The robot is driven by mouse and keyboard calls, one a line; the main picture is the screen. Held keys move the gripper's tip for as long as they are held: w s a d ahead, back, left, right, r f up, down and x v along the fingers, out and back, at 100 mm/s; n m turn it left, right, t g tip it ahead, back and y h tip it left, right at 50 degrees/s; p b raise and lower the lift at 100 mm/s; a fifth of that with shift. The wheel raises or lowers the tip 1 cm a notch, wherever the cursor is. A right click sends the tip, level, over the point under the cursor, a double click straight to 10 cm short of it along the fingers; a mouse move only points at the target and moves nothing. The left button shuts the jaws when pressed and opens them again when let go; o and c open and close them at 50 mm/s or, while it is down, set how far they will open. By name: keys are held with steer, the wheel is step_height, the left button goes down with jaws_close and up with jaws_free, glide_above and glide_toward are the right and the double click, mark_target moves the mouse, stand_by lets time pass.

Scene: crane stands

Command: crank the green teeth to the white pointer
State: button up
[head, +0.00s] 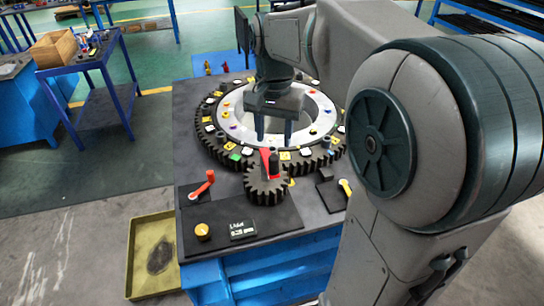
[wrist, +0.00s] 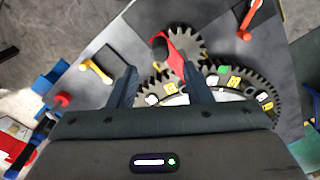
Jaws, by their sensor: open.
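A large dark ring gear (head: 205,139) lies on the bench, with coloured and white tiles around it. A green tile (head: 234,156) sits on its near left part; it also shows at the right in the wrist view (wrist: 268,105). A small dark pinion (head: 266,192) meshes at the ring's near edge and carries a red crank arm (wrist: 176,54) with a black handle (head: 274,163). My gripper (head: 274,138) is open and empty, its fingers above the ring's near part, behind the handle. In the wrist view the handle (wrist: 159,47) lies beyond the fingertips. I cannot pick out the white pointer.
A red-orange lever (head: 203,185) stands left of the pinion, and a yellow lever (head: 346,187) right. A yellow knob (head: 203,231) and a small display (head: 243,229) sit at the front. An olive tray (head: 143,262) lies on the floor at left.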

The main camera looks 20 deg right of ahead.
mark_target(274, 157)
step_height(274, 157, down, 8)
steer(key=shift+r, duration=0.15)
jaws_close()
